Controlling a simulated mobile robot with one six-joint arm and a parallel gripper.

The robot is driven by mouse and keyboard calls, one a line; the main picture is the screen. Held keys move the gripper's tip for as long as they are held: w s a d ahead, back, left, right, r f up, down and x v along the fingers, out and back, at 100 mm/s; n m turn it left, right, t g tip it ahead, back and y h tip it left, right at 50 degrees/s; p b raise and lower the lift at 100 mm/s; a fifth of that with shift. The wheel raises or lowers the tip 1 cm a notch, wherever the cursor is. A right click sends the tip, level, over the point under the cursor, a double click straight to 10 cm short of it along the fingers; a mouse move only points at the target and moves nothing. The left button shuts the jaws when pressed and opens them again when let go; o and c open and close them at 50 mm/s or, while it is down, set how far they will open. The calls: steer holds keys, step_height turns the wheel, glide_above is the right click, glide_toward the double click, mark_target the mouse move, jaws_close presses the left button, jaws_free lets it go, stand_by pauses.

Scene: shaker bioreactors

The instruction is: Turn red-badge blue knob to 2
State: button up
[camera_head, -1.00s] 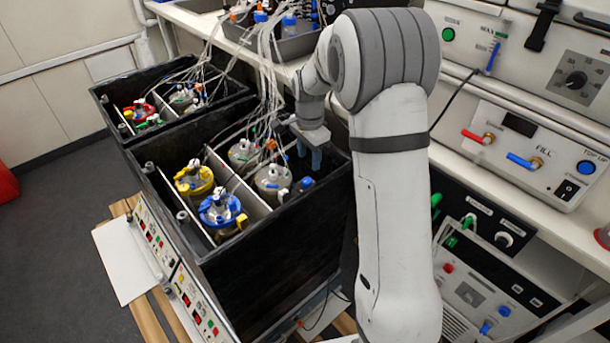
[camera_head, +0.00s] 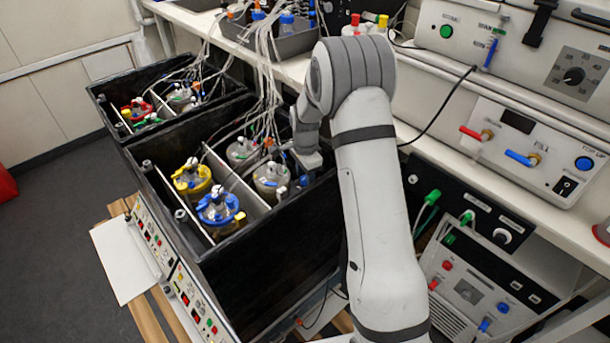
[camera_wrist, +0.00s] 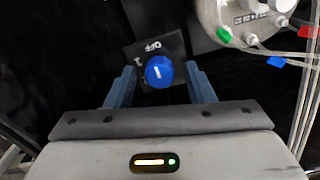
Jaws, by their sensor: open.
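In the wrist view a round blue knob (camera_wrist: 159,72) sits on a dark square plate (camera_wrist: 174,47) marked OFF and 1. Its short white line runs roughly up the picture, toward the OFF side. I cannot make out a 2 or a red badge there. My gripper (camera_wrist: 160,78) is open, with one blue-grey finger on each side of the knob and a gap showing at both sides. In the head view my gripper (camera_head: 308,160) is at the right inner side of the near black box, its fingers hidden. A small blue spot (camera_head: 304,181) just below it may be the knob.
The near black box (camera_head: 268,250) holds several vessels, including a yellow-topped one (camera_head: 192,177) and a blue-topped one (camera_head: 218,207). Tubes (camera_head: 268,85) hang above them. In the wrist view a vessel lid (camera_wrist: 240,18) with coloured clips and tubes is close at the upper right.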

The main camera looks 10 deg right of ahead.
steer(key=shift+c, duration=0.2)
steer(key=c, duration=0.9)
steer(key=shift+c, duration=0.2)
steer(key=shift+n, duration=0.3)
steer(key=n+b, duration=0.1)
steer(key=n, duration=0.8)
steer(key=shift+n+b, duration=0.3)
steer(key=shift+n, duration=0.1)
steer(key=n, duration=0.7)
steer(key=shift+r+b, duration=0.1)
steer(key=shift+b, duration=0.2)
steer(key=n, duration=0.6)
steer(key=shift+n, duration=0.3)
